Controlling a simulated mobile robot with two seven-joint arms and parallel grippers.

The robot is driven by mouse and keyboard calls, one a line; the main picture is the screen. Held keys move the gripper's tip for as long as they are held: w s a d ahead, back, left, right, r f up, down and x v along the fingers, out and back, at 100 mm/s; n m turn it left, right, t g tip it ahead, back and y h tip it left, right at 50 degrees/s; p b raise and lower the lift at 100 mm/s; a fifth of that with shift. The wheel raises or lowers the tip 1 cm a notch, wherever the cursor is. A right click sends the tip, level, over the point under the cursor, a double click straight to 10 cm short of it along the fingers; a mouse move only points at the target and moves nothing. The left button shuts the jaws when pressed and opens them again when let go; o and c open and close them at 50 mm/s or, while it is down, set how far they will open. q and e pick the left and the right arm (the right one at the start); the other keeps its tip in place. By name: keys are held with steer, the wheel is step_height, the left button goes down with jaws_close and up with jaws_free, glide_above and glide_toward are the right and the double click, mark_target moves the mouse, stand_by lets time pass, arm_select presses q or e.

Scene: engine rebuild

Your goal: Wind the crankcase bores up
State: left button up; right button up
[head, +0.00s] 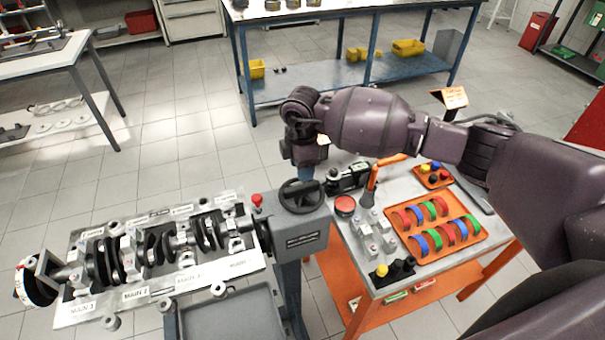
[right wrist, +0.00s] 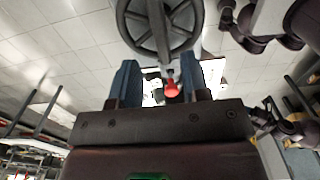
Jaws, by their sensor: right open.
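The crankcase (head: 245,262) is a pale block with MAIN labels, on a stand at the left in the head view. A dark crankshaft (head: 155,250) lies along its upper face. The stand's grey gearbox (head: 300,240) carries a black handwheel (head: 302,195) on top and a red knob (head: 257,200) beside it. My right gripper (head: 304,158) is above the handwheel, pointing down, open and empty. In the right wrist view the handwheel (right wrist: 158,42) lies beyond the blue fingers (right wrist: 158,66), and the red knob (right wrist: 171,90) shows between them. My left gripper is not in view.
An orange-framed cart (head: 408,290) stands right of the gearbox. It carries an orange tray (head: 418,256) of coloured bearing shells, metal caps (head: 372,235) and a red button (head: 345,205). A grey drip tray (head: 230,315) is below the crankcase. Blue workbench (head: 310,85) behind; open floor between.

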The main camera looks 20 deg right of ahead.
mark_target(302, 186)
steer(key=shift+a+f, duration=0.1)
steer(key=shift+f, duration=1.9)
step_height(302, 186, down, 2)
steer(key=shift+f+b, duration=0.1)
steer(key=shift+b, duration=0.75)
steer(key=shift+f, duration=0.15)
steer(key=shift+c, duration=0.3)
steer(key=c, duration=0.5)
jaws_close()
steer(key=shift+n+b, duration=0.55)
steer(key=shift+n, duration=0.55)
arm_select(q)
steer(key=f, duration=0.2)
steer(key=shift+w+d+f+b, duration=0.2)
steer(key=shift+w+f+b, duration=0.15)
steer(key=shift+b, duration=0.05)
arm_select(e)
steer(key=n, duration=0.3)
